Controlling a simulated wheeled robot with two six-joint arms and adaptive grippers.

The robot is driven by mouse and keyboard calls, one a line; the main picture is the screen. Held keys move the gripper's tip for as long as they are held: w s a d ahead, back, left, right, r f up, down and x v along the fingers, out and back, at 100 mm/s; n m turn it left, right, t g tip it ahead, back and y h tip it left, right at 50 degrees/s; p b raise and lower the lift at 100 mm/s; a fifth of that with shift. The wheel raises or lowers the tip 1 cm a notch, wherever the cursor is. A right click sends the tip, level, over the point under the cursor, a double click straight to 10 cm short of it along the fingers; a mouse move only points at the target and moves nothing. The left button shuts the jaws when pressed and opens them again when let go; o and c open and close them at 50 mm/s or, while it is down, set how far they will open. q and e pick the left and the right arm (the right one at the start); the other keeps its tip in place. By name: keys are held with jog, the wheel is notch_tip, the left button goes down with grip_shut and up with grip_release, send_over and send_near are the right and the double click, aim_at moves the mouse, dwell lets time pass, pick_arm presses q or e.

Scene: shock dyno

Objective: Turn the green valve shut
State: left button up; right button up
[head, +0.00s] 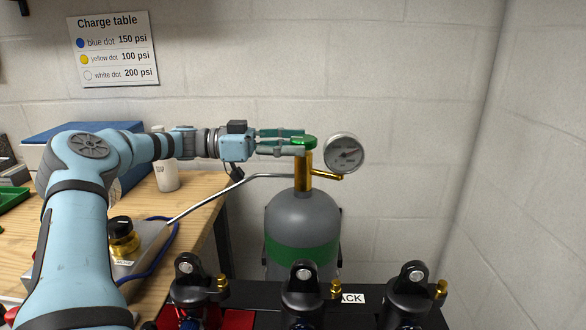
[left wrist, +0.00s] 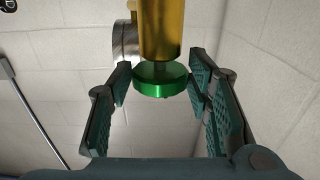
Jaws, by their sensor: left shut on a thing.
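The green valve (head: 310,142) is a small round knob on top of the brass stem (head: 303,172) of a grey gas cylinder (head: 303,222) with a green band. My left gripper (head: 303,143) reaches it from the left and is shut on the valve, with a finger on either side. In the left wrist view the green valve (left wrist: 163,80) sits between the fingertips of my left gripper (left wrist: 160,82), below the brass stem (left wrist: 160,30). A round pressure gauge (head: 344,153) stands right of the stem; its reading is too small to tell. My right gripper is not in view.
A wooden table (head: 200,190) stands at left with a white bottle (head: 166,174) and a blue box (head: 70,130). A silver hose (head: 215,192) runs to the cylinder. Several black shocks (head: 303,300) stand in front. A charge table sign (head: 112,48) hangs on the wall.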

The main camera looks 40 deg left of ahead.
pick_arm(q)
jog(key=shift+o, duration=0.2)
jog(key=shift+w+a+r+m+g+h+p, duration=0.15)
jog(key=shift+r+m+g+h+p, duration=0.15)
jog(key=shift+m+p, duration=0.15)
jog(key=shift+m+g+h+p, duration=0.3)
jog(key=shift+m+g+h, duration=0.05)
jog(key=shift+g+h, duration=0.15)
jog(key=shift+c, duration=0.2)
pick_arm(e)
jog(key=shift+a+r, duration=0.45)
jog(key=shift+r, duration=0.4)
pick_arm(q)
jog(key=o, duration=1.2)
jog(key=shift+w+d, duration=0.2)
jog(key=shift+d, duration=0.05)
jog(key=shift+c, duration=0.2)
jog(key=shift+s+a, duration=0.15)
jog(key=shift+s, duration=0.05)
jog(key=v, duration=0.7)
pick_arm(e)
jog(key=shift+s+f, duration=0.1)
